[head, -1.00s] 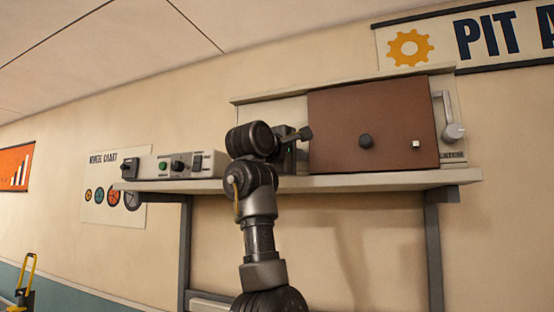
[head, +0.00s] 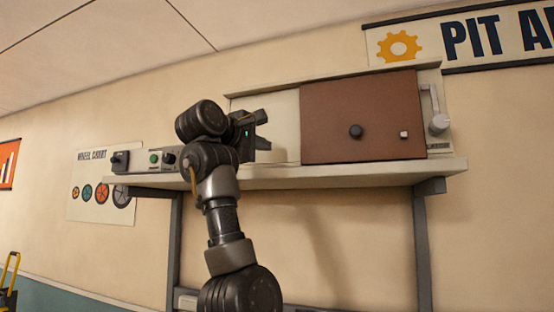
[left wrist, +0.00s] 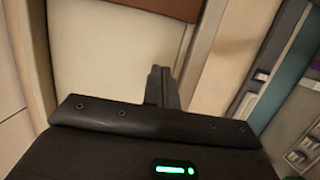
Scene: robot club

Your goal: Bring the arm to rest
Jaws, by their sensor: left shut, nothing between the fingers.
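My left arm (head: 224,215) rises in front of the shelf in the head view. Its dark gripper (head: 258,133), with a small green light, is up over the shelf, left of the brown panel and in front of the pale board. In the left wrist view the fingers (left wrist: 161,82) are together and hold nothing. My right gripper is not in view.
A wall shelf (head: 300,178) carries a brown panel (head: 362,122) with a dark knob, a lever (head: 437,120) at its right, and a control box (head: 140,161) partly hidden by my arm. A wheel chart (head: 100,205) hangs at left. Open room lies below the shelf.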

